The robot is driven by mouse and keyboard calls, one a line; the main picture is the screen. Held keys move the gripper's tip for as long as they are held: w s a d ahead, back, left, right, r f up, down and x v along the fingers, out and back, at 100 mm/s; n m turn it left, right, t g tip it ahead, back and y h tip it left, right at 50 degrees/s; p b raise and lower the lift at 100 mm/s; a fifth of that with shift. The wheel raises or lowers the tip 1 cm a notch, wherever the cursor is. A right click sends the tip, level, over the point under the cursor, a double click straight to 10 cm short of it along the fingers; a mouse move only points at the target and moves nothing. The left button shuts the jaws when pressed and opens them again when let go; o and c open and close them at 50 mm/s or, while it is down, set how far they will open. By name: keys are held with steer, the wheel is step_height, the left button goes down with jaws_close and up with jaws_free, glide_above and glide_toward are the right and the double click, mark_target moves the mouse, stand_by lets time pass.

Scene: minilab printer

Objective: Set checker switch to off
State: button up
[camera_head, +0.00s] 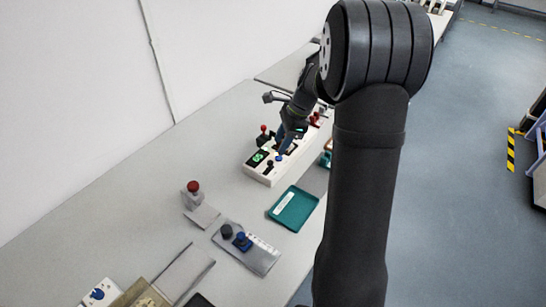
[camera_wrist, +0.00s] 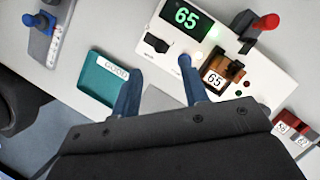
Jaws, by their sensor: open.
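The checker is a white box (camera_head: 250,170) on the bench, and it also shows in the wrist view (camera_wrist: 133,18). Its green display (camera_wrist: 186,17) is lit and reads 65. A black switch (camera_wrist: 157,43) sits on the panel below the display; I cannot tell its position for sure. A part labelled 65 (camera_wrist: 215,79) sits in a brown holder on the panel. My gripper (camera_wrist: 159,68) is open and empty, its two blue fingers apart over the panel's near edge, with the switch beyond the gap between them. In the head view my gripper (camera_head: 283,143) is over the checker, small and partly unclear.
A grey plate with knobs (camera_head: 262,260) and a red button box (camera_head: 193,193) stand nearer. Red labelled parts (camera_wrist: 290,127) lie at the right. Bare bench lies left.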

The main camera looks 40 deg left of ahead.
mark_target(270, 162)
steer(key=x, duration=0.7)
jaws_close()
